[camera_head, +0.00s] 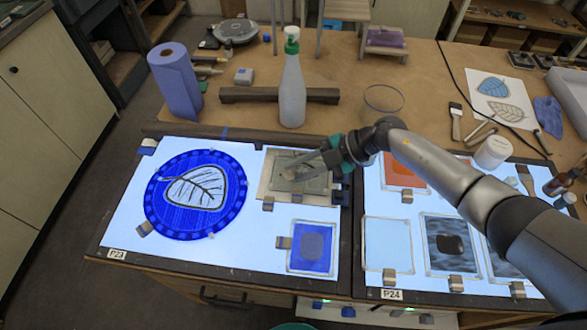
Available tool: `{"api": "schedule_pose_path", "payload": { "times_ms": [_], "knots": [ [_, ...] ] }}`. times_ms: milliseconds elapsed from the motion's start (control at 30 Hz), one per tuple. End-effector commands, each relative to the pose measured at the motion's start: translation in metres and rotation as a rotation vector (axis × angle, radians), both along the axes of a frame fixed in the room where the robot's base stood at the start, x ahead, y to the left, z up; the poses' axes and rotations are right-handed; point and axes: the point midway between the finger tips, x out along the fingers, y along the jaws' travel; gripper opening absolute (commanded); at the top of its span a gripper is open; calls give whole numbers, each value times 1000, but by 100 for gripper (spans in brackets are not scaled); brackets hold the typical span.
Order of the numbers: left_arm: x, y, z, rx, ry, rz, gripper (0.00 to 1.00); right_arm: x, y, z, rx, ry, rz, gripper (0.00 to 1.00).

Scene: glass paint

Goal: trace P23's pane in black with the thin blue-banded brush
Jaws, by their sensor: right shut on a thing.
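P23's round blue pane (155,222) lies on the lit panel above the P23 label (117,254). A leaf (195,187) with a dark outline and veins shows at its middle on a pale ground. My right gripper (305,167) reaches in from the right, over a small greyish pane (270,186) to the right of the round pane. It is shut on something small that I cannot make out. The thin blue-banded brush cannot be told apart here. My left gripper is not in view.
A blue-violet square pane (296,260) lies at the panel's front right. P24's panel (365,205) with several panes lies right, below my arm. A white jar (493,152) and brushes lie beyond.

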Motion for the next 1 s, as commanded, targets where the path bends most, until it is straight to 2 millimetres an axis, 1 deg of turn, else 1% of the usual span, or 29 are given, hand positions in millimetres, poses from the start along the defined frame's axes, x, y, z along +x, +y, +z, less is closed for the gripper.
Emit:
{"api": "schedule_pose_path", "payload": {
  "times_ms": [400, 1000],
  "knots": [
    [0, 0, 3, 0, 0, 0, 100, -1, -14, 2, 0, 0, 0, 0],
    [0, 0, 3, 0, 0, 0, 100, -4, -33, -1, -1, 0, -1, 0]
  ]
}}
